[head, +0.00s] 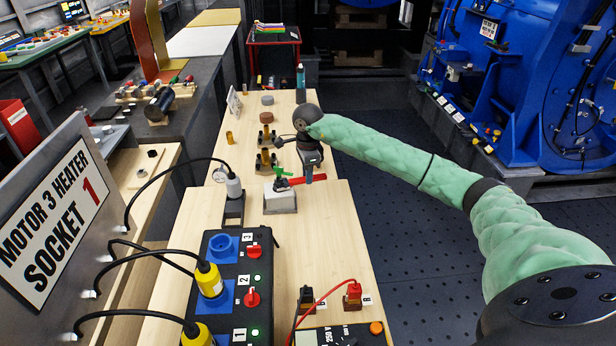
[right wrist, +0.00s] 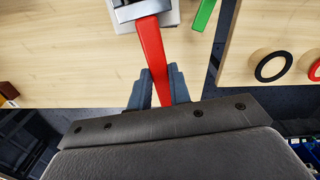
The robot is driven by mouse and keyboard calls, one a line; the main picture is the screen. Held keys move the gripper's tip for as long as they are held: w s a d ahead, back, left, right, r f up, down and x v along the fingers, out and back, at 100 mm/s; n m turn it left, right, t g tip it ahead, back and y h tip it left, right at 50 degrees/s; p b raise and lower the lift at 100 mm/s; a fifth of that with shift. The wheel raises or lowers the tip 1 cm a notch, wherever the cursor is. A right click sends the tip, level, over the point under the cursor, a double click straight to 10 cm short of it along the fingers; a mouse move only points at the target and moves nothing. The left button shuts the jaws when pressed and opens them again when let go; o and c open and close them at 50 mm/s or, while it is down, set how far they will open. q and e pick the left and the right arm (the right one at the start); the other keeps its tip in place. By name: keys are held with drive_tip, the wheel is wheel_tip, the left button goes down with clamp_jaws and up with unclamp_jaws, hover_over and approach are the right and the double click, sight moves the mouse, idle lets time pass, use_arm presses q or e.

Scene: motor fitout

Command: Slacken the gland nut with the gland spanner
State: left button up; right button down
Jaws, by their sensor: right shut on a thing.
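The gland spanner has a red handle (head: 318,178) and a metal head. My right gripper (head: 309,178) reaches down from above and is shut on the red handle, which also shows between the fingers in the right wrist view (right wrist: 154,60). The metal spanner head (right wrist: 138,10) lies at a pale grey block (head: 281,203) on the front wooden bench. The gland nut is not clear in either view, and I cannot tell whether the spanner head is around it. My left gripper is not in view.
A green-handled thing (head: 283,171) is close behind the block. A black socket box (head: 228,285) with yellow plugs and red switches stands front left. Brass parts (head: 266,160) stand on the bench behind. A meter with red leads (head: 340,335) is at the front. Bare bench lies right of the block.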

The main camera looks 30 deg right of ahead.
drive_tip(key=shift+w, duration=0.2)
idle(0.4)
drive_tip(key=shift+w+d+n+b, duration=0.1)
drive_tip(key=shift+w+n+b, duration=0.25)
drive_tip(key=shift+n+b, duration=0.3)
drive_tip(key=shift+w, duration=0.1)
drive_tip(key=shift+w+n+b, duration=0.45)
drive_tip(key=shift+n+b, duration=0.2)
drive_tip(key=shift+b, duration=0.1)
